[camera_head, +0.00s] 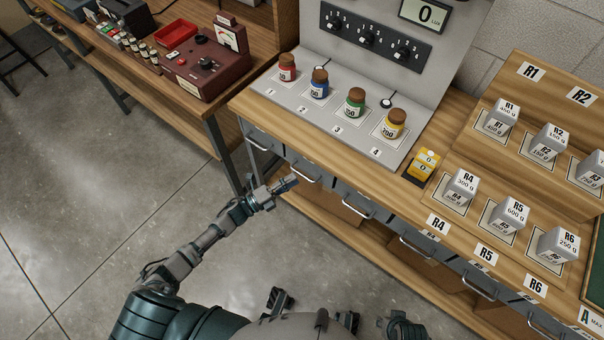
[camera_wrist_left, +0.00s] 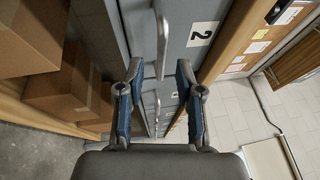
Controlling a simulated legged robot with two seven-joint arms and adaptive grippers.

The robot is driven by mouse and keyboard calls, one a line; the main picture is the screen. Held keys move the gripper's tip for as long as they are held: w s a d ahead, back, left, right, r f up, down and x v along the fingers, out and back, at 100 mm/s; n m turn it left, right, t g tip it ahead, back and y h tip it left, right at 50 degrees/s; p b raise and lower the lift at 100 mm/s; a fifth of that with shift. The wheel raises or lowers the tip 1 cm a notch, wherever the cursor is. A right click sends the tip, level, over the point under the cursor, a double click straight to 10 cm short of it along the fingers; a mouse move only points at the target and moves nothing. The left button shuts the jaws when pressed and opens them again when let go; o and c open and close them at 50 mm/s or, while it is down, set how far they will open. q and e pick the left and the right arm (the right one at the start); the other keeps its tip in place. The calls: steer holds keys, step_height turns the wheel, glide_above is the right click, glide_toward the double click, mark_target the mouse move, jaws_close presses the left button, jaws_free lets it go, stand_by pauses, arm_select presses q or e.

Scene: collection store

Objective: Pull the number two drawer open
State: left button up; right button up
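The number two drawer shows in the left wrist view as a grey front with a white "2" label (camera_wrist_left: 201,34) and a bar handle (camera_wrist_left: 162,42). In the head view its handle (camera_head: 306,178) is under the bench's front edge, and the drawer looks shut. My left gripper (camera_head: 289,183) is just in front of that handle. In the left wrist view the left gripper (camera_wrist_left: 159,72) is open, with one blue-padded finger on each side of the handle's line. I cannot tell whether a finger touches it.
Further drawer handles (camera_head: 357,211) run along the bench front. Cardboard boxes (camera_wrist_left: 57,88) sit on the shelf below the drawers. Coloured jars (camera_head: 355,102) and weight blocks (camera_head: 511,210) stand on top. A wooden table (camera_head: 150,85) stands to the left. The floor in front is clear.

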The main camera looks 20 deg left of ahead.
mark_target(302, 174)
arm_select(q)
steer(key=shift+x, duration=2.25)
jaws_close()
